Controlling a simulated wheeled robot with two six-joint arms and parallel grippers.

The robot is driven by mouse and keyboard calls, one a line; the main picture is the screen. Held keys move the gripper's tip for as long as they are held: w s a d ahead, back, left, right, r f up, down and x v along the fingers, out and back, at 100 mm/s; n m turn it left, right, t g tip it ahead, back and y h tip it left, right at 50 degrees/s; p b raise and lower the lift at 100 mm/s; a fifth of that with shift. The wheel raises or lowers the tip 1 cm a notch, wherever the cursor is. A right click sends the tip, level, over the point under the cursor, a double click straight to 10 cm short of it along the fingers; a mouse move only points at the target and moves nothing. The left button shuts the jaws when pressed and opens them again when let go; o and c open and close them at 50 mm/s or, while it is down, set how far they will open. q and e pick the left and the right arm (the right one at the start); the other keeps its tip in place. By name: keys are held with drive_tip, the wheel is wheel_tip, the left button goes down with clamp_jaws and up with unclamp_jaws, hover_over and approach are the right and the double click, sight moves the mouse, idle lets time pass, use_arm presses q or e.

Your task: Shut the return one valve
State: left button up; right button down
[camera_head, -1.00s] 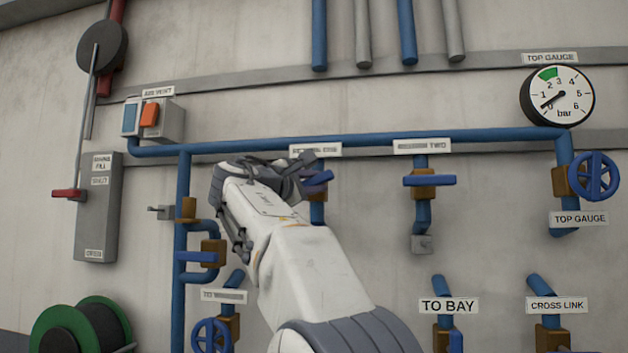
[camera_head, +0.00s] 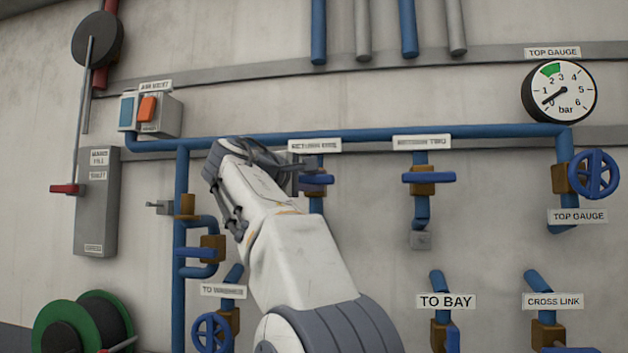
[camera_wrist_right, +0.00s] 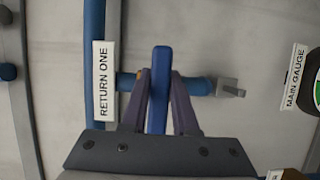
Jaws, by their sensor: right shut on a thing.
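The return one valve has a blue lever handle (camera_head: 318,180) on a brass body, below the RETURN ONE label (camera_head: 314,146). The handle lies level, across its vertical pipe. In the right wrist view the handle (camera_wrist_right: 160,80) stands between the two fingers of my right gripper (camera_wrist_right: 160,100), at a right angle to the blue pipe (camera_wrist_right: 198,86). My right gripper (camera_head: 297,180) is shut on this handle; in the head view the wrist and forearm partly hide its left side. My left gripper is not in view.
The RETURN TWO valve (camera_head: 428,177) is to the right, its handle also level. A brass valve with a blue handle (camera_head: 195,253) and a blue handwheel (camera_head: 211,333) are at lower left. A gauge (camera_head: 559,91) and TOP GAUGE handwheel (camera_head: 594,174) are far right.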

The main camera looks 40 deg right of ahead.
drive_tip(key=c, duration=0.7)
unclamp_jaws()
drive_tip(key=b+v, duration=0.2)
drive_tip(key=v, duration=0.8)
drive_tip(key=shift+s+a+b, duration=0.1)
drive_tip(key=shift+a+b, duration=0.15)
drive_tip(key=shift+b, duration=0.1)
